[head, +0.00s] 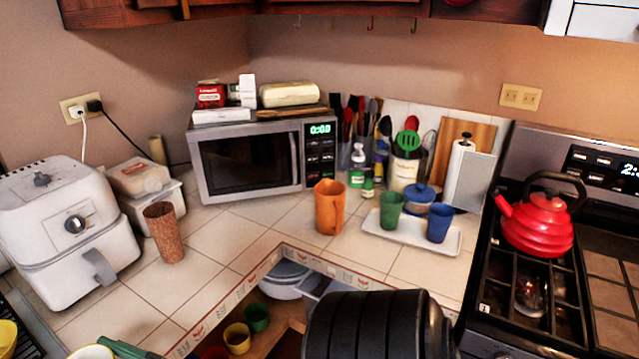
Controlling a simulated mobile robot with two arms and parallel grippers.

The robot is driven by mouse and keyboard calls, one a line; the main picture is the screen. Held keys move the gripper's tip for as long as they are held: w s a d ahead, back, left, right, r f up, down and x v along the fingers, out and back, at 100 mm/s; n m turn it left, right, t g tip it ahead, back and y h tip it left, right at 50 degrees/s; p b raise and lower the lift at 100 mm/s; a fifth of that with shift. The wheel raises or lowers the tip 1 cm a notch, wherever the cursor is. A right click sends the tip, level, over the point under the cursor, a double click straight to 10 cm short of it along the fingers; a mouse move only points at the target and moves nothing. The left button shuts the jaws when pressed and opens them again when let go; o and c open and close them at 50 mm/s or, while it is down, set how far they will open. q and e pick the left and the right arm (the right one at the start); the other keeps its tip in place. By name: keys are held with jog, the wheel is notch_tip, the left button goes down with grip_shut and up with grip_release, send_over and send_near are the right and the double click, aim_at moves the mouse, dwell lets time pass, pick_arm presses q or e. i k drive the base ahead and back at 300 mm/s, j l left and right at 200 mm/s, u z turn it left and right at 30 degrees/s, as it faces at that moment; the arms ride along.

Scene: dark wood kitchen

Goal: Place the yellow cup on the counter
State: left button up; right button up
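A small yellow cup (237,338) stands low down, below the counter edge, in the open space at the inner corner. A green cup (257,317) is just behind it to the right. The tiled counter (215,225) runs around the corner above them. At the far left edge is another yellow round item (7,337), cut off by the frame; I cannot tell whether it is a cup or a bowl. Neither of my grippers can be made out in the head view.
A large black ribbed shape (375,325) blocks the bottom middle. An air fryer (65,220), a brown tumbler (164,232), a microwave (262,155), an orange mug (329,207) and a cup tray (410,232) line the counter. A red kettle (540,222) sits on the stove. Bare tiles lie between.

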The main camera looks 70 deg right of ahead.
aim_at(389, 262)
jog(key=i+l+z, duration=0.1)
jog(key=i+z, duration=0.5)
jog(key=i, duration=0.2)
jog(key=z, duration=1.8)
